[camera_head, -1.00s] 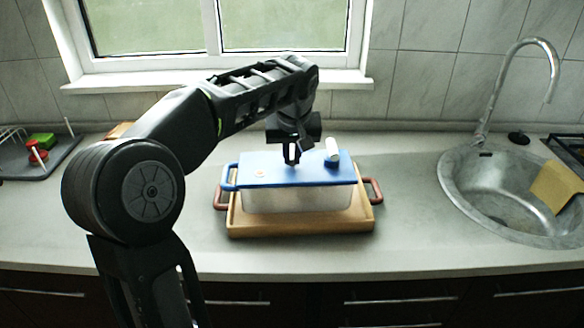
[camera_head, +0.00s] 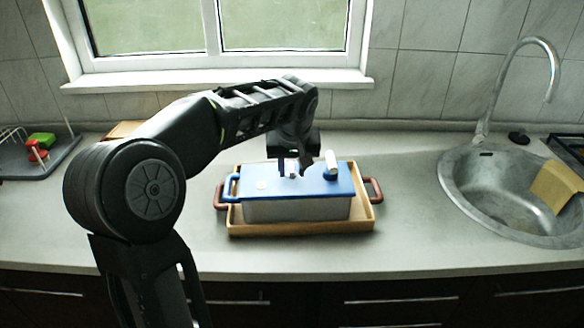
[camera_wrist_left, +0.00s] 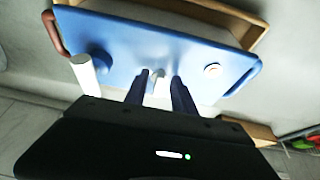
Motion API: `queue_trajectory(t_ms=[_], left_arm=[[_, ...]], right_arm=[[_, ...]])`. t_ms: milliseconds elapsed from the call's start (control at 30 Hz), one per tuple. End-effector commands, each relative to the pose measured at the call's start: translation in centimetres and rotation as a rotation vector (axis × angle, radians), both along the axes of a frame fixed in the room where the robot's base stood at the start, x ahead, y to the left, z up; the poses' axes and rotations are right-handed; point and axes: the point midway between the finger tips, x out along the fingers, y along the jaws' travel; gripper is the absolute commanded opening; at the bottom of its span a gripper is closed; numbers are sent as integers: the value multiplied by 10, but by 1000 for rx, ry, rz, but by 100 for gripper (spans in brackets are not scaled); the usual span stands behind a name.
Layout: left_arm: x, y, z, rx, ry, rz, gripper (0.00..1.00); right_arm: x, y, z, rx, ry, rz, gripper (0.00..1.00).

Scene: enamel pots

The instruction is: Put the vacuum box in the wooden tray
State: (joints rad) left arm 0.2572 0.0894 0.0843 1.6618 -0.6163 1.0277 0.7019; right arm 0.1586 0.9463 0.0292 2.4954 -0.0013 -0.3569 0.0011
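The vacuum box (camera_head: 297,211) has pale walls and a blue lid (camera_head: 335,185) with a white cylinder near one end. It sits level inside the wooden tray (camera_head: 300,229), whose front wall hides its bottom edge. The tray has reddish handles at both ends. My left gripper (camera_head: 293,170) is above the lid. Its fingers are spread, one on each side of a small pale knob. The left wrist view shows the fingers (camera_wrist_left: 160,90) with gaps beside the knob (camera_wrist_left: 159,86), above the blue lid (camera_wrist_left: 125,45). My right gripper is out of view.
A metal sink (camera_head: 500,200) with a curved tap (camera_head: 520,50) is at the right, holding a yellowish item (camera_head: 556,187). A dark rack (camera_head: 35,158) with small red and green items is at the far left. Counter is clear between tray and sink.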

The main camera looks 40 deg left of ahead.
Motion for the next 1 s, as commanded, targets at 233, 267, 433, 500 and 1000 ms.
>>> queue_trajectory(t_ms=[233, 267, 433, 500, 1000], left_arm=[[0, 0, 1, 0, 0, 0, 32], [0, 0, 1, 0, 0, 0, 32], [-2, -2, 11, 1, -3, 0, 32], [-4, -5, 20, 0, -5, -1, 32], [-32, -27, 105, 0, -1, 0, 32]], right_arm=[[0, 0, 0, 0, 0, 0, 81], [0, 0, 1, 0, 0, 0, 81], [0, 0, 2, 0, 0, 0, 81], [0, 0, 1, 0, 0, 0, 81], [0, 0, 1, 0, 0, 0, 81]])
